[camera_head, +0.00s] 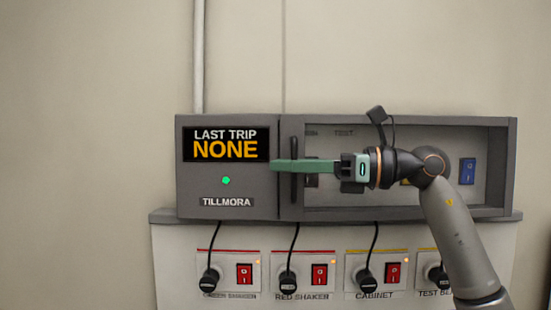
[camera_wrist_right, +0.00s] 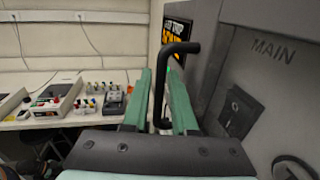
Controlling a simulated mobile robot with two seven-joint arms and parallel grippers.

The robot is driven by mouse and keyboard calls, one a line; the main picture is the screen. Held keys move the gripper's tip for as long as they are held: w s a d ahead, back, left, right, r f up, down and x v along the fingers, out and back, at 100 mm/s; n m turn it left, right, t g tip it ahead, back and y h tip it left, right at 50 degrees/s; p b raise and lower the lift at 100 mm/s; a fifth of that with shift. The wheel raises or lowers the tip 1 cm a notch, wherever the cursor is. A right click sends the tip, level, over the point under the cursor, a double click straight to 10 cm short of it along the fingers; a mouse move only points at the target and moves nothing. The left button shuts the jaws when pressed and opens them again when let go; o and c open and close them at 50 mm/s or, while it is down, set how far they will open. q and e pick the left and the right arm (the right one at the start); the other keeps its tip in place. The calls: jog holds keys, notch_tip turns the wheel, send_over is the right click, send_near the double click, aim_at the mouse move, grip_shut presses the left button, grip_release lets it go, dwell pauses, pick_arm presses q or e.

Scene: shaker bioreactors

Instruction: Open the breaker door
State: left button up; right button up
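The breaker door (camera_head: 400,214) is a grey frame around a large window on the right part of the grey breaker box, and it looks closed. Its dark upright bar handle (camera_head: 294,146) is at the door's left edge. The handle also shows in the right wrist view (camera_wrist_right: 181,48). My right gripper (camera_head: 274,166) reaches in from the right with its green fingers across the handle. In the right wrist view the fingers (camera_wrist_right: 162,84) are apart, one on each side of the bar, with gaps visible. My left gripper is not in view.
A display panel (camera_head: 226,145) reading LAST TRIP NONE is left of the door. Below the box, several red switches (camera_head: 244,274) and black plugs with cables line a white panel. The right wrist view shows a bench (camera_wrist_right: 85,85) with lab equipment.

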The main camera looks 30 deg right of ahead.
jog(key=x, duration=0.2)
jog(key=shift+w+a, duration=0.15)
jog(key=shift+w, duration=0.05)
grip_shut()
dwell(1.4)
